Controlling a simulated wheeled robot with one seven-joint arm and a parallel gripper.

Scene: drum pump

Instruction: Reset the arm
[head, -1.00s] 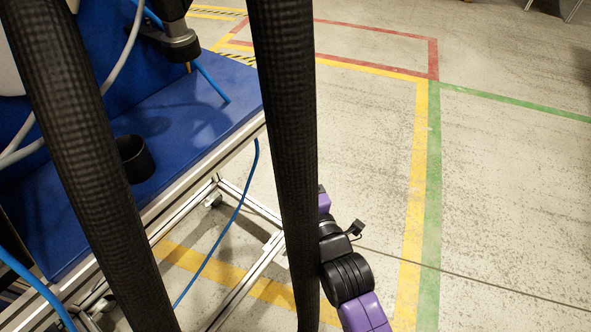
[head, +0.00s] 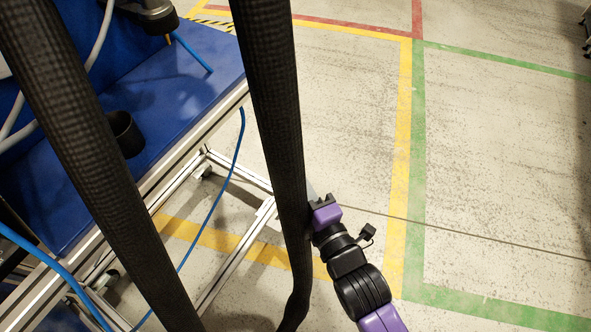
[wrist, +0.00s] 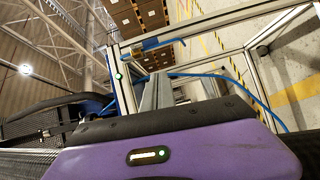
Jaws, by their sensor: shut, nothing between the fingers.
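My arm, with purple and black links, reaches up from the bottom of the head view, right of the blue-topped bench (head: 190,100). My gripper (head: 314,194) is at its far end, over the floor beside the bench frame. It is partly hidden behind a dark tube in the foreground. In the wrist view the grey fingers (wrist: 156,92) stand together beyond the purple housing. They are shut with nothing held, and the gripper looks apart from the bench.
A black cup-like holder (head: 125,134) is on the bench side. A blue hose (head: 222,190) hangs down by the metal frame (head: 235,262). The floor right of the yellow and green lines is open. Stacked boxes (wrist: 135,18) show in the wrist view.

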